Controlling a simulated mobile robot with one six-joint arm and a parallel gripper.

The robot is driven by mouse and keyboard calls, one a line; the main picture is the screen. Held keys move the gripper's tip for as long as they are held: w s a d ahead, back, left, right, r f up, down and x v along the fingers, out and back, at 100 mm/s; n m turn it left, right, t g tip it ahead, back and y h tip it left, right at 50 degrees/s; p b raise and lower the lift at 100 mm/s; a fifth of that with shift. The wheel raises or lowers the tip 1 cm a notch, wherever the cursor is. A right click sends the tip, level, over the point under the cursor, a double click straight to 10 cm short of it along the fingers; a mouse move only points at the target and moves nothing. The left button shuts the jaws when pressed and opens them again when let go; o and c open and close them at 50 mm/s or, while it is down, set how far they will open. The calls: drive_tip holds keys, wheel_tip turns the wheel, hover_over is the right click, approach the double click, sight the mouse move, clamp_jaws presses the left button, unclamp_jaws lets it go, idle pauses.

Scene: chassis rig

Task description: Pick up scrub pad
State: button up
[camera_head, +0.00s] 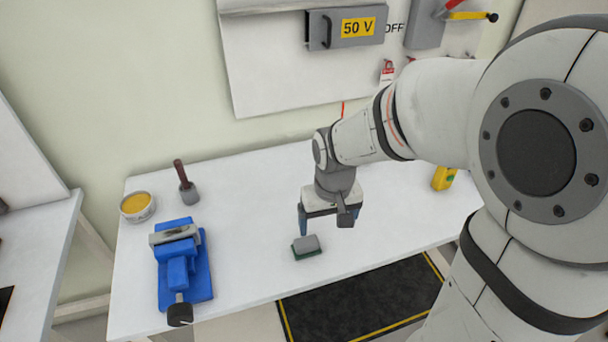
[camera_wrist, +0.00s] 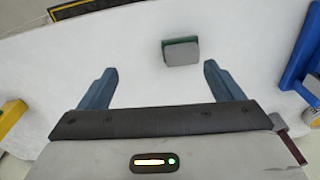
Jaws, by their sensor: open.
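The scrub pad (camera_head: 307,246) lies on the white table, a grey block with a dark green layer along its underside. In the wrist view the scrub pad (camera_wrist: 181,52) shows above and between the fingertips, nearer the right finger, and the fingers do not touch it. My gripper (camera_head: 325,222) hangs over the table just beside the pad, up and to its right in the head view. In the wrist view my gripper (camera_wrist: 160,80) has its two blue fingers wide apart with nothing between them.
A yellow object (camera_head: 443,178) is at the right. The white table (camera_head: 245,220) is clear around the pad. A grey 50 V box (camera_head: 345,27) hangs behind.

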sight(306, 241)
drive_tip(key=shift+n+g, duration=0.4)
drive_tip(key=a+f, duration=0.1)
drive_tip(key=w+a+f, duration=0.1)
drive_tip(key=w+a+f+p, duration=0.1)
drive_tip(key=shift+a+f, duration=0.1)
drive_tip(key=shift+a, duration=0.3)
drive_tip(key=shift+a+f, duration=0.2)
drive_tip(key=shift+f, duration=0.1)
drive_tip(key=shift+w+a+f+p, duration=0.1)
drive_tip(key=shift+w+f+p, duration=0.1)
drive_tip(key=shift+f, duration=1.1)
drive_tip(key=shift+w+d+f+p, duration=0.1)
drive_tip(key=shift+f+p, duration=0.05)
drive_tip(key=shift+f, duration=1.15)
drive_tip(key=shift+w+a+f+p, duration=0.1)
drive_tip(key=shift+w+f+p, duration=0.1)
drive_tip(key=shift+f, duration=1.1)
drive_tip(key=c, duration=1.1)
